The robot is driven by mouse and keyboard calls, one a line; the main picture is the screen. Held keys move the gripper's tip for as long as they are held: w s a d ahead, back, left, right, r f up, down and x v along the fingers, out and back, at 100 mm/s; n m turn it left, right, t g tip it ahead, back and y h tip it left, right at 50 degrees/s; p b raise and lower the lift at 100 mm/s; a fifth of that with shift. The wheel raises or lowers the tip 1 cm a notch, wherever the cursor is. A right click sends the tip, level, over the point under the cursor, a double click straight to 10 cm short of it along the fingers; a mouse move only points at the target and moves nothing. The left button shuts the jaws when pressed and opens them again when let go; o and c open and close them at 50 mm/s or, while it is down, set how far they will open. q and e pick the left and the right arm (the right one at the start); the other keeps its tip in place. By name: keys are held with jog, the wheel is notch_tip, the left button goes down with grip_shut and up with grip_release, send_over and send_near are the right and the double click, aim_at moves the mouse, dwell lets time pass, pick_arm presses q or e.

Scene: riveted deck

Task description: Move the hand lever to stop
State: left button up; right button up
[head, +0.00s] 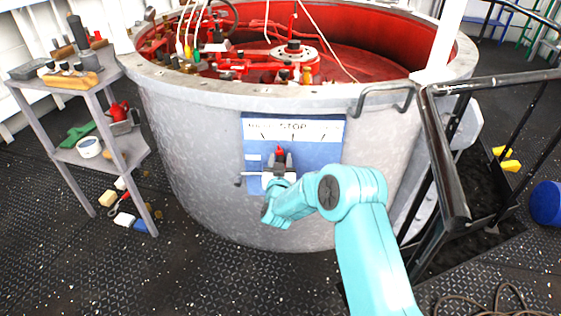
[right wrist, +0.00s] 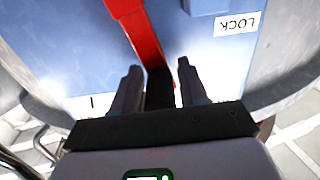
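The blue panel (head: 327,152) is on the front of a grey round tank. Its white top strip (head: 318,128) reads STOP near the middle, with tick marks below; the smaller words are hard to read. The red hand lever (head: 280,151) points up, its tip slightly left of the STOP mark. My right gripper (head: 279,166) is in front of it. In the right wrist view the red lever (right wrist: 136,28) runs down towards the space between my right gripper's fingers (right wrist: 158,82). The fingers stand apart on either side, with narrow gaps. My left gripper is out of view.
A LOCK label (right wrist: 240,24) shows on the panel in the right wrist view. The tank's rim (head: 250,93) is above the panel. A black railing (head: 450,150) stands right of the tank. A grey shelf (head: 95,80) with tools stands left. Deck in front is mostly clear.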

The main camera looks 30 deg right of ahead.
grip_shut()
jog(key=s+d+m+b, duration=0.2)
jog(key=b, duration=0.1)
jog(key=shift+d, duration=0.3)
jog(key=shift+d+r, duration=0.15)
jog(key=shift+o, duration=1.9)
grip_release()
jog(key=shift+s, duration=0.1)
jog(key=p+v, duration=0.2)
jog(key=v, duration=1.4)
